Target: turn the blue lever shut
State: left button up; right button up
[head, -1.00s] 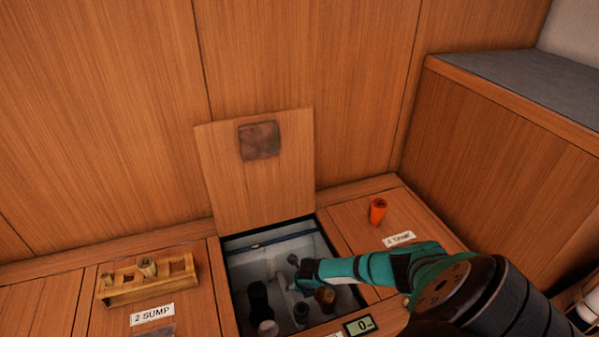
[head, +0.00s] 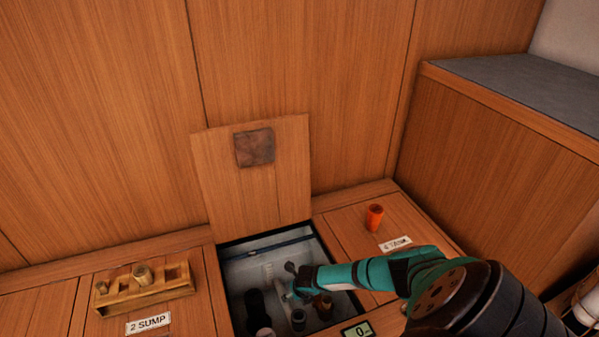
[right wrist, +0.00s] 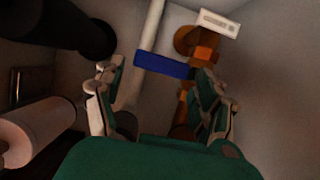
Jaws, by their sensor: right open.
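The blue lever (right wrist: 163,66) shows in the right wrist view as a short blue bar across the gap ahead of my right gripper (right wrist: 158,85). Its right end meets an orange-brown fitting (right wrist: 205,48). The gripper is open, with one finger on each side of the view and the lever just beyond the fingertips; I cannot tell whether they touch. In the head view my right gripper (head: 291,282) reaches down into the open floor compartment (head: 232,258), and the lever cannot be made out there. My left gripper is not in view.
Dark and pale cylinders (head: 256,308) stand inside the compartment. Its raised hatch lid (head: 250,185) leans against the wooden wall behind. A wooden rack (head: 145,289) lies to the left, an orange cup-like object (head: 375,217) to the right. A small display (head: 358,330) sits at the front edge.

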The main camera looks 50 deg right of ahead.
jog(key=v, duration=1.2)
dwell(0.3)
